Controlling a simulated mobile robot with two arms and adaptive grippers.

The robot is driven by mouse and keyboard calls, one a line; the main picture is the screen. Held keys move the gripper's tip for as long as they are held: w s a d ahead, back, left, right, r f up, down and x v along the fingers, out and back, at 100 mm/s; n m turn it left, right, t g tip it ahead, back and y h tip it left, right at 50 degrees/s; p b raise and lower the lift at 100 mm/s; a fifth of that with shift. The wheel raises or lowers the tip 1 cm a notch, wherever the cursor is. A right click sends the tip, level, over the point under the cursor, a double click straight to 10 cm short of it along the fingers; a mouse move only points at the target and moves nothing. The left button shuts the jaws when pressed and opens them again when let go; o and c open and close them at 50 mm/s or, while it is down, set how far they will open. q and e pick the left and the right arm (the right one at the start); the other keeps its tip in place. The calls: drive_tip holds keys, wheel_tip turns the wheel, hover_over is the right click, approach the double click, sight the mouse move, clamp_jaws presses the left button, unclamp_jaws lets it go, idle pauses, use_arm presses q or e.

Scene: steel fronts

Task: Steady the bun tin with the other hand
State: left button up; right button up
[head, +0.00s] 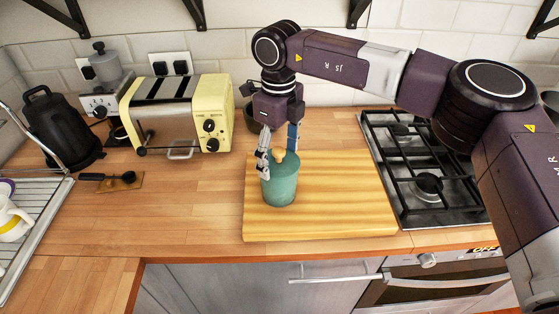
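The bun tin looks to be the teal, round lidded tin (279,188) with a pale knob on top. It stands upright on the wooden board (340,205) in the head view. My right gripper (278,158) points down over the tin from above. Its fingers are spread apart, one at the left side of the lid and one behind at the right, with the knob between them. I cannot tell whether a finger touches the lid. My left gripper is not in view.
A gas hob (425,185) lies right of the board. A yellow toaster (180,115), a black kettle (60,130) and a small dark utensil on a wooden rest (110,180) stand left. A dish rack (30,225) is at the far left.

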drive_tip(key=o, duration=0.5)
drive_tip(key=shift+c, duration=0.2)
wheel_tip(320, 180, up, 12)
idle(0.6)
